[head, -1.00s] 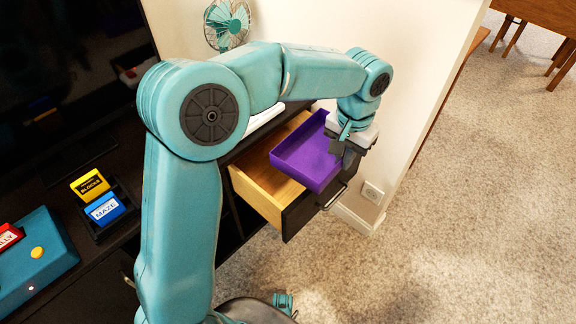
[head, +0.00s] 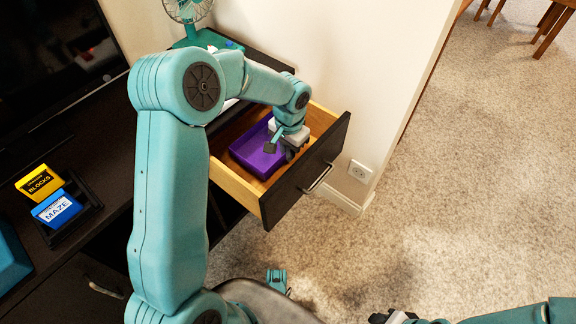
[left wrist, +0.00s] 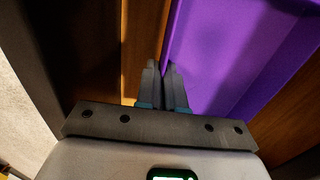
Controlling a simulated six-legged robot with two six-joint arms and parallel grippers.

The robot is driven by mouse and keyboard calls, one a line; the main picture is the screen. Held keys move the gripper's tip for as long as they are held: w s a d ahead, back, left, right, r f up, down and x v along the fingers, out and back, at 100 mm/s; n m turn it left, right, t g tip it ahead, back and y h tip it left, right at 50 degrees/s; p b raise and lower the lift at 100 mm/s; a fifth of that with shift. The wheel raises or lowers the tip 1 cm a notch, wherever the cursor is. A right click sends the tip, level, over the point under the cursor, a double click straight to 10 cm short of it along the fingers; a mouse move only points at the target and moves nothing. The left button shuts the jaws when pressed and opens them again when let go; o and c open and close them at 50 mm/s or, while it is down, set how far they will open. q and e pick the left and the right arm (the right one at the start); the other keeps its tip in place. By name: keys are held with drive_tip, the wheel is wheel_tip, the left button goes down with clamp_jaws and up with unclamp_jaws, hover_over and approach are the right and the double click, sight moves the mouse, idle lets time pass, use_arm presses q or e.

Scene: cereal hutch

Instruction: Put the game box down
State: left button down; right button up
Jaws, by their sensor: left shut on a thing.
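The purple open-topped box (head: 250,153), which I take as the game box, is inside the open wooden drawer (head: 240,188). It looks low and roughly level; I cannot tell whether its bottom touches the drawer floor. My left gripper (head: 281,149) is shut on the box's near right wall, reaching down into the drawer. In the left wrist view the fingers (left wrist: 165,78) meet at the edge of the purple wall (left wrist: 210,60), with wooden drawer surfaces on both sides. My right gripper (head: 393,316) is only partly in view at the bottom edge.
The drawer's dark front (head: 310,168) with its handle stands out from the black cabinet. A teal fan (head: 188,12) is behind, near the wall. Yellow BLOCKS (head: 40,183) and blue MAZE (head: 57,209) cartridges sit in a black rack at left.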

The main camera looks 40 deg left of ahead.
use_arm(q)
drive_tip(key=shift+f+b, duration=1.1)
drive_tip(key=shift+f, duration=2)
drive_tip(key=c, duration=1.3)
unclamp_jaws()
drive_tip(key=shift+o, duration=0.2)
drive_tip(key=shift+r, duration=0.3)
wheel_tip(320, 180, up, 12)
drive_tip(key=p, duration=0.4)
drive_tip(key=shift+d+f, duration=0.15)
